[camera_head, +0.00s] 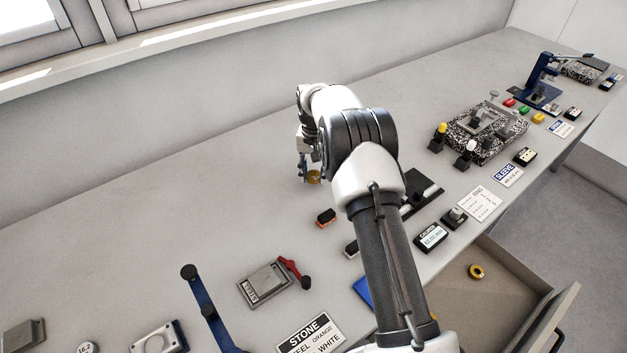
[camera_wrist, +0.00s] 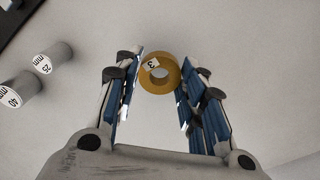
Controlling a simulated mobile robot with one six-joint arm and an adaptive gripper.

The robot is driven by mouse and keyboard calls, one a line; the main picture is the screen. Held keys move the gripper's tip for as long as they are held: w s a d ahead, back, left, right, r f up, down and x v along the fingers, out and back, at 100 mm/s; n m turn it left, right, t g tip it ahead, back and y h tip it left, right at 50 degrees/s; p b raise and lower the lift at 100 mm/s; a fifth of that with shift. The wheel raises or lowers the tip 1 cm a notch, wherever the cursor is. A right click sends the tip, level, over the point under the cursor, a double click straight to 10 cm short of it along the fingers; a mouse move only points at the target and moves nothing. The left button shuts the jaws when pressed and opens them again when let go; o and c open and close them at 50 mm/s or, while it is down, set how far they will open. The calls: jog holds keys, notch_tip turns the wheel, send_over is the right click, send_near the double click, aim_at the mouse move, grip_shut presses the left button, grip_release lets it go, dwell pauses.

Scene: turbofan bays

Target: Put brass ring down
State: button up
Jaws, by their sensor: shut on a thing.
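The brass ring (camera_wrist: 150,85) sits between my fingertips in the wrist view, with a small white label marked with a digit on its face. My gripper (camera_wrist: 160,76) is shut on it. In the head view the ring (camera_head: 314,178) shows beside my gripper (camera_head: 306,174), low over the pale bench (camera_head: 230,170). I cannot tell whether the ring touches the bench. A second brass-coloured ring (camera_head: 476,271) lies in the open drawer (camera_head: 500,295) at the front right.
An orange-and-black block (camera_head: 326,217) lies near my gripper. A speckled stone plate (camera_head: 485,132) stands right. The bench behind and left of my gripper is clear.

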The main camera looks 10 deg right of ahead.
aim_at(313, 175)
jog(key=shift+f, duration=1.45)
jog(key=shift+f, duration=0.15)
jog(key=o, duration=1.1)
jog(key=shift+o, duration=0.2)
